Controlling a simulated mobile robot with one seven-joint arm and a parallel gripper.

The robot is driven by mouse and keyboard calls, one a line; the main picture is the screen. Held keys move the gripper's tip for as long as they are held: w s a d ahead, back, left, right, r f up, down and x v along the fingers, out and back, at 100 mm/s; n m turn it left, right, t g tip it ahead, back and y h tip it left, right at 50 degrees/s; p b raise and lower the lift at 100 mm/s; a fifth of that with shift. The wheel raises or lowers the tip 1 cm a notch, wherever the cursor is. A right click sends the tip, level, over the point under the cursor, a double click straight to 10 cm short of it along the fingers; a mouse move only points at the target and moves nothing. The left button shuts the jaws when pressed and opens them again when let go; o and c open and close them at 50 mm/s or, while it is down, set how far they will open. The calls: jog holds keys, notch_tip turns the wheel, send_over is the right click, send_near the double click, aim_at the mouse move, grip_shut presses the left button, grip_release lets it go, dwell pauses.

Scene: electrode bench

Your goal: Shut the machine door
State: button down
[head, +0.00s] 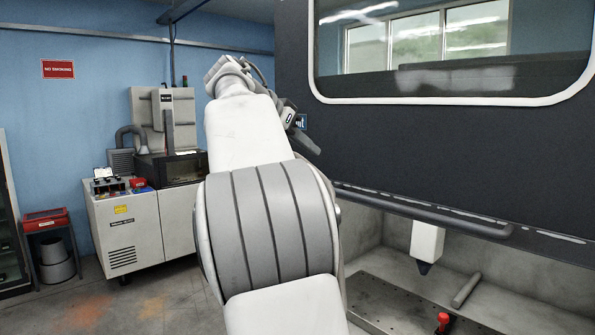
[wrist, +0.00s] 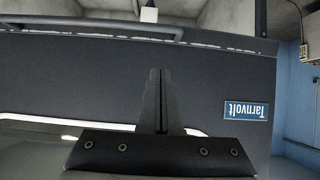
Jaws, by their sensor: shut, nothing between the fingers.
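The machine door (head: 400,137) is a large dark panel with a white-framed window, in the upper right of the head view. It stands raised, with an open gap below it. A dark handle bar (head: 425,208) runs along its lower edge. The door (wrist: 215,75) also fills the wrist view, upside down, with the handle bar (wrist: 90,27) at upper left. My gripper (head: 308,148) is by the door's left part, above the bar's level. In the wrist view my gripper (wrist: 160,75) has its fingers together and empty, over the door face; I cannot tell whether they touch it.
Below the door, the work chamber shows a metal bed (head: 400,305), a white head with a dark tip (head: 427,245) and a red-topped piece (head: 443,322). A second machine (head: 150,215) stands at the left wall, near a red-topped stand (head: 46,220). Some floor at left is clear.

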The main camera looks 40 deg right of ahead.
jog(key=s+a+f+p+x, duration=0.1)
jog(key=f+x, duration=0.1)
jog(key=x, duration=1)
jog(key=shift+w+f, duration=0.3)
jog(key=shift+w, duration=0.15)
jog(key=shift+d+f, duration=0.1)
